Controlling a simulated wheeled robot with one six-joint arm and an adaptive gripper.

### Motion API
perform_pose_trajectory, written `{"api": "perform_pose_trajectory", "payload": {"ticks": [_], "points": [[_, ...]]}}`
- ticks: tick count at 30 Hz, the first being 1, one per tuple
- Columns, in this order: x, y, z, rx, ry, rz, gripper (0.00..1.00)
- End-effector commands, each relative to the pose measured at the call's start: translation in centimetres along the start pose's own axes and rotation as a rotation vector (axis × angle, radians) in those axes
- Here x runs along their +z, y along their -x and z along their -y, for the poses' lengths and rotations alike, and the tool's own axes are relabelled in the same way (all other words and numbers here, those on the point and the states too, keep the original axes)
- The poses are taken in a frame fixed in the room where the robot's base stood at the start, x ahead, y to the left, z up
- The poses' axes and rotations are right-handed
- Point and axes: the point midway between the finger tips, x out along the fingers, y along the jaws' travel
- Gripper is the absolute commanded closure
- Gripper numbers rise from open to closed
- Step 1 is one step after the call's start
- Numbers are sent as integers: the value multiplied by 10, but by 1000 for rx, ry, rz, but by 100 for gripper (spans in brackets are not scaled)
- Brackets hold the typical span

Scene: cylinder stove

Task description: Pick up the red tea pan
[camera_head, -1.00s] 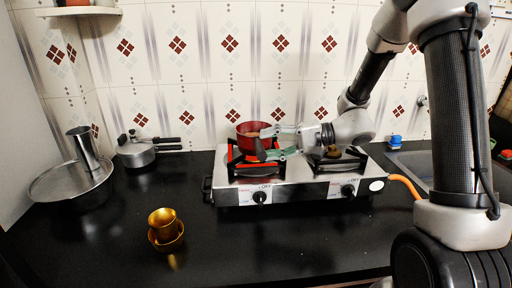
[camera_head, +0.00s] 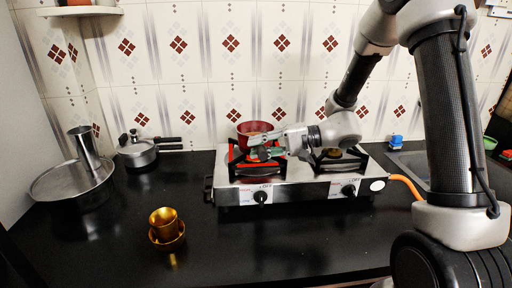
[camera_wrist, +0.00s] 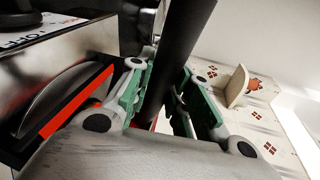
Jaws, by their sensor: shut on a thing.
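The red tea pan (camera_head: 256,131) is on the left burner of the stove (camera_head: 292,190) in the head view, with my gripper (camera_head: 262,147) in front of its lower part. In the wrist view, the pan's thick black handle (camera_wrist: 183,55) runs between the green-padded fingers of my gripper (camera_wrist: 167,95), which are shut on it. I cannot tell whether the pan is touching the burner. Most of the handle is hidden behind the fingers in the head view.
A pressure cooker (camera_head: 138,149), a steel pan with a tall cup (camera_head: 72,184) and gold bowls (camera_head: 166,230) stand left of the stove. The tiled wall is close behind. An orange hose (camera_head: 407,184) and sink (camera_head: 410,168) are to the right.

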Motion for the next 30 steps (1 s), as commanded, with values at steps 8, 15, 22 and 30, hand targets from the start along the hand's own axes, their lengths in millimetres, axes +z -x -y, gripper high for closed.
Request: {"api": "perform_pose_trajectory", "payload": {"ticks": [8, 15, 22, 30], "points": [[0, 2, 10, -2, 4, -1, 100], [6, 12, 55, -2, 9, -1, 100], [10, 20, 90, -1, 6, 0, 100], [11, 22, 98, -1, 1, 0, 100]]}}
